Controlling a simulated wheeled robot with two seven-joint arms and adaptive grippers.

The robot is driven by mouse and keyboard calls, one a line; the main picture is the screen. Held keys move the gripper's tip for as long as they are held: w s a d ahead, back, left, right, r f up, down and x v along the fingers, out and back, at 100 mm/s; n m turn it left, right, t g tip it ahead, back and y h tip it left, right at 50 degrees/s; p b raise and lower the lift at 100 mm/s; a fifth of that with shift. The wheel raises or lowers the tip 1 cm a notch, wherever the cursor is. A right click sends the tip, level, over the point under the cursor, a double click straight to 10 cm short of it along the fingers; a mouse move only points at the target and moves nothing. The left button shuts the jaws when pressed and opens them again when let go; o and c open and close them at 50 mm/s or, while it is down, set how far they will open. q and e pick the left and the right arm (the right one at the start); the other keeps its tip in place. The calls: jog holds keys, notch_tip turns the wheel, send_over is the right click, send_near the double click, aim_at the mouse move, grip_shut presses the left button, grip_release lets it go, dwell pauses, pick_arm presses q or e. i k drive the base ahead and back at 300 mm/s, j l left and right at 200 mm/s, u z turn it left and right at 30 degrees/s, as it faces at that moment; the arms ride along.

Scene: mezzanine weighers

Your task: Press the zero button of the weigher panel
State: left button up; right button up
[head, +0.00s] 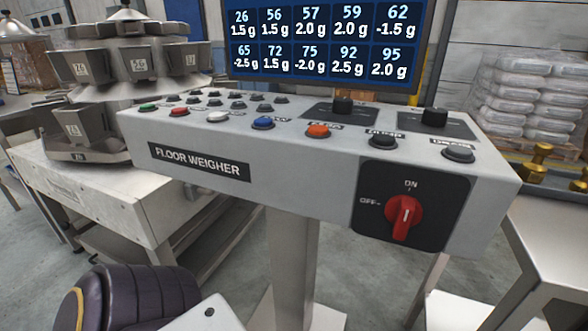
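The weigher panel (290,160) is a grey sloped console marked "FLOOR WEIGHER" on a post in front of me. Neither of my grippers is in view.
Small dark buttons (237,104) and two black knobs (342,104) sit behind the row. A red rotary switch (404,216) is on the front face. A screen (320,42) stands behind. A multi-bucket weigher (140,62) is left; a metal table (555,235) is right.

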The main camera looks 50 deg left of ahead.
aim_at(216, 115)
jog(key=u, duration=1.55)
